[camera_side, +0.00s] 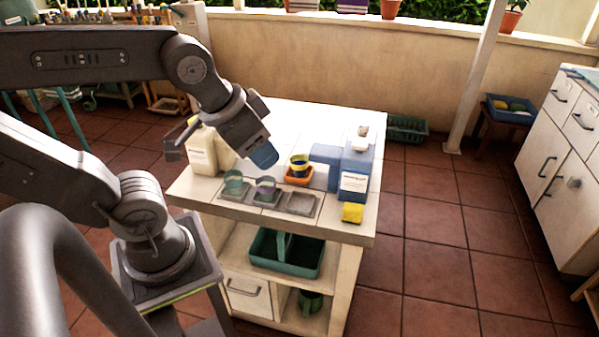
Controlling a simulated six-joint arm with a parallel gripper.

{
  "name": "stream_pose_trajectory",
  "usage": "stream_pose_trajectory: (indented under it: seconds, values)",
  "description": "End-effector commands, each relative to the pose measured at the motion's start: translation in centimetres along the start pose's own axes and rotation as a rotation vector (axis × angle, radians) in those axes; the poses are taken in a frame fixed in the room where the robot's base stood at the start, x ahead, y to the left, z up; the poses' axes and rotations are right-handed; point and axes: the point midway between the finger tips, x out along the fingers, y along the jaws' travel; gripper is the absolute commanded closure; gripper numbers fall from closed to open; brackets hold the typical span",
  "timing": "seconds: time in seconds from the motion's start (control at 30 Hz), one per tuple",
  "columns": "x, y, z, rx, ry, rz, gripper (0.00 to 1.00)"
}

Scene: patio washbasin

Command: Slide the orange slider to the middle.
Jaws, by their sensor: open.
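The orange slider (299,175) is a small orange block on the white counter, behind the right-hand grey square. A small cup (299,160) with a yellow rim and dark inside appears to sit on it. My gripper (258,148) hangs above the counter, left of the orange slider and apart from it. It is open. A blue piece shows at its lower end; I cannot tell whether it is part of the gripper or a thing behind it. The slider's track is not clear from this view.
A green cup (233,181) and a purple-green cup (265,186) stand on grey squares; the right-hand grey square (301,204) is empty. A cream bottle (201,150) stands left, a blue bottle (356,172) right. A yellow sponge (352,213) lies near the front edge.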

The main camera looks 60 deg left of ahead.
Motion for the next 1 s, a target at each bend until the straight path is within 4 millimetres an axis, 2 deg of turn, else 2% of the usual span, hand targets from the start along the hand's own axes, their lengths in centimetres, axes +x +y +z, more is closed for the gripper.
stream_pose_trajectory:
  seconds: [0.47, 0.53, 0.6, 0.67, 0.77, 1.0]
  values:
    - [0.0, 0.0, 0.0, 0.0, 0.0, 0.0, 0.57]
    - [0.0, 0.0, -0.1, -0.002, -0.001, -0.001, 0.51]
    - [0.1, -0.2, -0.6, -0.013, -0.008, -0.005, 0.51]
    - [0.2, -0.6, -1.4, -0.033, -0.023, -0.012, 0.51]
    - [0.8, -1.7, -3.8, -0.089, -0.063, -0.032, 0.51]
    - [4.7, -6.8, -10.8, -0.282, -0.186, -0.091, 0.51]
